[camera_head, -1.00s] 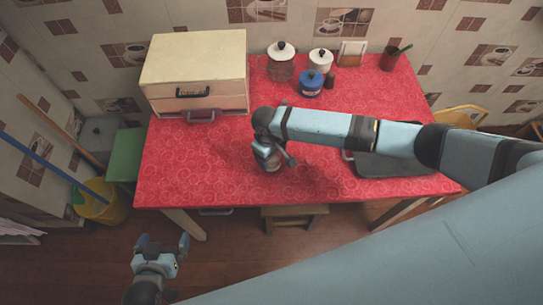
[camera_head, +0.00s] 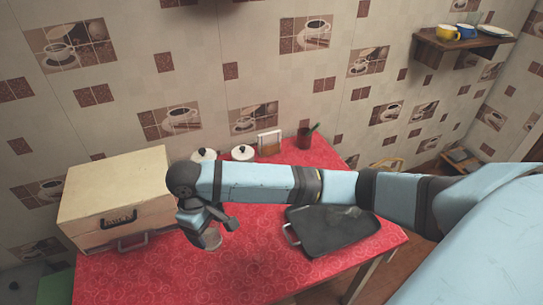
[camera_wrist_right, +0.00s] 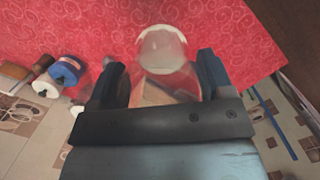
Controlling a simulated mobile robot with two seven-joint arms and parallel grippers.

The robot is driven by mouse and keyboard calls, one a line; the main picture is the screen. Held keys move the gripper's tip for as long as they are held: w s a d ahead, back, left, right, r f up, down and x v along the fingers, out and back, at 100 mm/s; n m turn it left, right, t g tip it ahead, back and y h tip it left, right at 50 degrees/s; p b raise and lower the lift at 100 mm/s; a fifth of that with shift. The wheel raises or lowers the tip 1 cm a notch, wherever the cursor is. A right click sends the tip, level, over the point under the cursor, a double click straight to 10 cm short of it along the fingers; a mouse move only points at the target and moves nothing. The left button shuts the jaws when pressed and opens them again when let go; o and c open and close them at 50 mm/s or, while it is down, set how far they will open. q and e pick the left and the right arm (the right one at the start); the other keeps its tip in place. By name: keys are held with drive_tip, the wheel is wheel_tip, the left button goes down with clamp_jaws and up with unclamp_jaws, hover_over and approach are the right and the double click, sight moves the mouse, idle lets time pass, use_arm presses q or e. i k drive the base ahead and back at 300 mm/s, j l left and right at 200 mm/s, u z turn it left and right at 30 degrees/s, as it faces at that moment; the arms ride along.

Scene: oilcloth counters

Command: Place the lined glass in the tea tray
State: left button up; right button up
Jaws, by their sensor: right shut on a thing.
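The lined glass (camera_head: 211,241), clear and pale, is held by my right gripper (camera_head: 212,226) over the red table, left of the tray. In the right wrist view the glass (camera_wrist_right: 163,50) sits between the two dark fingers of the right gripper (camera_wrist_right: 160,72), its round end facing away from the gripper. I cannot tell whether the glass touches the table. The tea tray (camera_head: 325,234) is dark and rectangular, with a metal handle at its left end. It lies on the right part of the table, apart from the glass, and looks empty. My left gripper is not in view.
White-lidded jars (camera_head: 243,153), a picture frame (camera_head: 269,142) and a dark red cup (camera_head: 304,139) stand at the back. A wall shelf (camera_head: 460,46) holds cups. Table between glass and tray is clear.

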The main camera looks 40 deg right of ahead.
sight(310, 230)
drive_tip(key=l, duration=0.8)
drive_tip(key=k+l, duration=0.15)
drive_tip(key=l, duration=0.7)
